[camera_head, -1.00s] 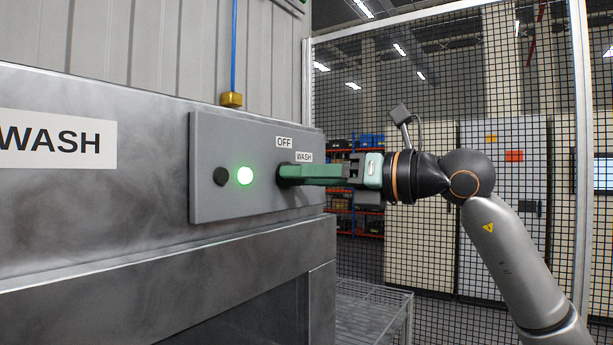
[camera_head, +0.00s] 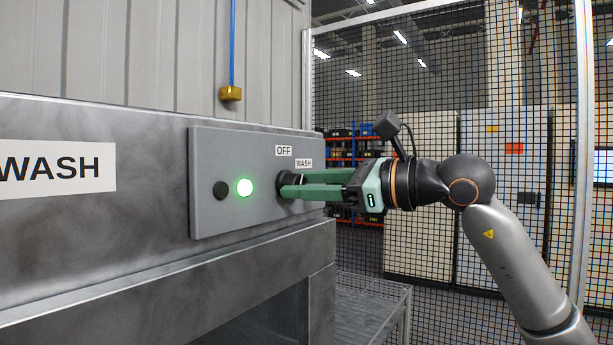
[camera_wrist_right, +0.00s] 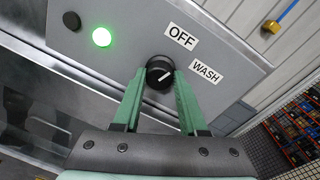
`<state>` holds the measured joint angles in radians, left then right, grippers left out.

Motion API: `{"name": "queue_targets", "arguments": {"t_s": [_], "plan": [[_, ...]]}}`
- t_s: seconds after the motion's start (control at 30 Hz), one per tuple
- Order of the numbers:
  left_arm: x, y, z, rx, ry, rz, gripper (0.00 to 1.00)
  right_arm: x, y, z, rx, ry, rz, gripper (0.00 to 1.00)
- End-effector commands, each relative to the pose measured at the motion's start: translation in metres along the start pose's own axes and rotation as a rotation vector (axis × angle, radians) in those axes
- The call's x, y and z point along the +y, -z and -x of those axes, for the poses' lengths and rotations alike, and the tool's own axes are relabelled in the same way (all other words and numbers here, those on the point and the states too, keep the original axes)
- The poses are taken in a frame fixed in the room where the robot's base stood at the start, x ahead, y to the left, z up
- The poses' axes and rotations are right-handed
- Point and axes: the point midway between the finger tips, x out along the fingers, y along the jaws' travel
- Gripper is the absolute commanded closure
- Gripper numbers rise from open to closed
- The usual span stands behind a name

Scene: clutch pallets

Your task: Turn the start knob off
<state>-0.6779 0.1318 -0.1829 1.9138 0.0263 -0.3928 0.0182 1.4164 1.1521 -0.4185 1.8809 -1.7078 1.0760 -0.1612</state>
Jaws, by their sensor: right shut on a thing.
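The start knob (camera_head: 284,180) is black and round, on a grey control panel (camera_head: 215,150). In the right wrist view the knob (camera_wrist_right: 159,71) has a white pointer line slanting up and right, towards the WASH label (camera_wrist_right: 206,71); the OFF label (camera_wrist_right: 182,36) is higher up. My right gripper (camera_head: 287,188) has its green fingers on either side of the knob and is shut on it. The fingers hide part of the knob in the head view. My left gripper is not in view.
A lit green lamp (camera_head: 244,188) and a black button (camera_head: 220,190) sit left of the knob. The panel is on a metal machine with a WASH sign (camera_head: 50,168). A mesh fence (camera_head: 440,100) stands behind my right arm.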

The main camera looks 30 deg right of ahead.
Motion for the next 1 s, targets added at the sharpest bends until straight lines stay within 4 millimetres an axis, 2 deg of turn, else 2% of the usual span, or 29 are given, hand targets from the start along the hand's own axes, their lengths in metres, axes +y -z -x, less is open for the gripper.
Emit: {"name": "queue_targets", "arguments": {"t_s": [0.2, 0.5, 1.0], "plan": [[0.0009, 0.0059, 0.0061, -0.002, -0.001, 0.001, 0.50, -0.0006, -0.0016, 0.0002, 0.012, 0.003, 0.169, 1.00], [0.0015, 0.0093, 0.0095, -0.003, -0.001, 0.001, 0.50, -0.0003, -0.0010, -0.0001, 0.022, 0.006, 0.317, 1.00], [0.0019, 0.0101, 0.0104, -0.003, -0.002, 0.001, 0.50, 0.0000, -0.0008, 0.0000, 0.025, 0.007, 0.368, 1.00]]}}
